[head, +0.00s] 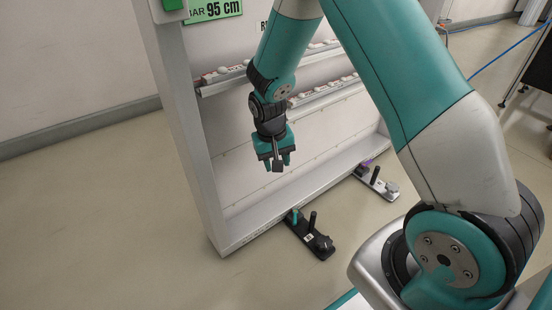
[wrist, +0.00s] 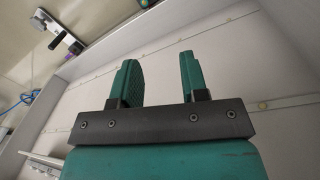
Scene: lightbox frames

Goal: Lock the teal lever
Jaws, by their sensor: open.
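A small teal lever (head: 295,215) stands on a black base plate (head: 318,243) at the foot of the frame, low in the middle of the head view. A black upright post and a dark round knob share that plate. My gripper (head: 277,163) hangs above and slightly left of the teal lever, clear of it. Its two teal fingers are apart with nothing between them, as the wrist view (wrist: 157,80) also shows.
A second lever unit (head: 378,184), pale with a purple lever (head: 367,162), sits further right along the frame. It also shows in the wrist view (wrist: 60,33). A light metal frame (head: 190,130) with shelves (head: 225,83) rises behind my gripper. Floor at left is clear.

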